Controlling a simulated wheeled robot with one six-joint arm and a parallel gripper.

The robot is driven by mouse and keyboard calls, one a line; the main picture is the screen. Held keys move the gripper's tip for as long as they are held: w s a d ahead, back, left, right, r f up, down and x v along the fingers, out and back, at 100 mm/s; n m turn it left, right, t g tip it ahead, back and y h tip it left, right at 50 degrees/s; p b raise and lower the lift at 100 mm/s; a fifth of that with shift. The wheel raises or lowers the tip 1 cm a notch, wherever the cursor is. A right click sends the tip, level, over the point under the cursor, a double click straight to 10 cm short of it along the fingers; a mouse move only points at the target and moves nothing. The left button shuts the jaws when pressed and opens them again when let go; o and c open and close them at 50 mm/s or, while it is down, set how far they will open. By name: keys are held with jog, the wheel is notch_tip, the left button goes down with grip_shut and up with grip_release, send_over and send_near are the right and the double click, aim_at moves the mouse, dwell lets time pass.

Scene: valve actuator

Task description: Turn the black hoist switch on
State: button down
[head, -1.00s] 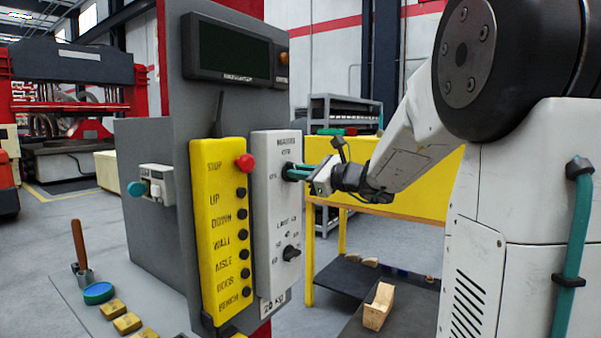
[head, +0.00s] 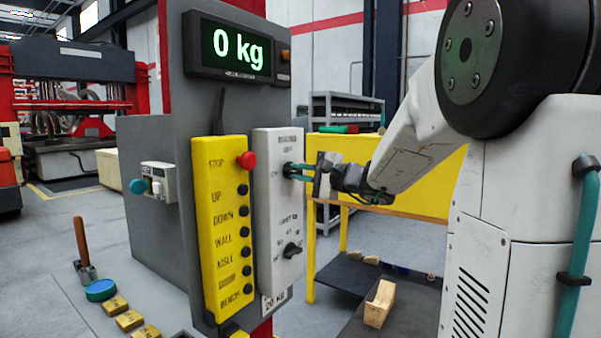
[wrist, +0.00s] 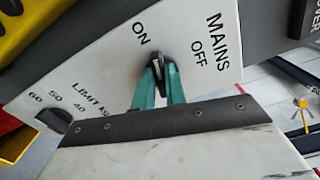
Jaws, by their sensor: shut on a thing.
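The black hoist switch (wrist: 167,62) sits on the light grey mains panel (wrist: 105,70), between the printed words ON and OFF. My gripper (wrist: 160,86) has its teal fingers shut on the switch, one finger on each side. The fingers partly hide the switch, and I cannot tell exactly where it points. In the head view my gripper (head: 299,171) reaches the panel from the right, and the switch is mostly hidden there. The display (head: 238,48) above is lit and reads "0 kg" in green.
A black limit knob (head: 291,250) sits lower on the same panel. A yellow control strip (head: 223,285) with a red stop button (head: 246,160) and several black buttons stands just left. A yellow bench (head: 400,205) is behind my arm.

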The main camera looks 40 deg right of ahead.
jog(key=shift+f+n, duration=0.1)
jog(key=shift+n, duration=0.7)
jog(key=c, duration=1.4)
grip_release()
jog(key=shift+c, duration=0.2)
jog(key=v, duration=0.7)
jog(key=shift+s+d, duration=0.15)
jog(key=shift+s, duration=0.2)
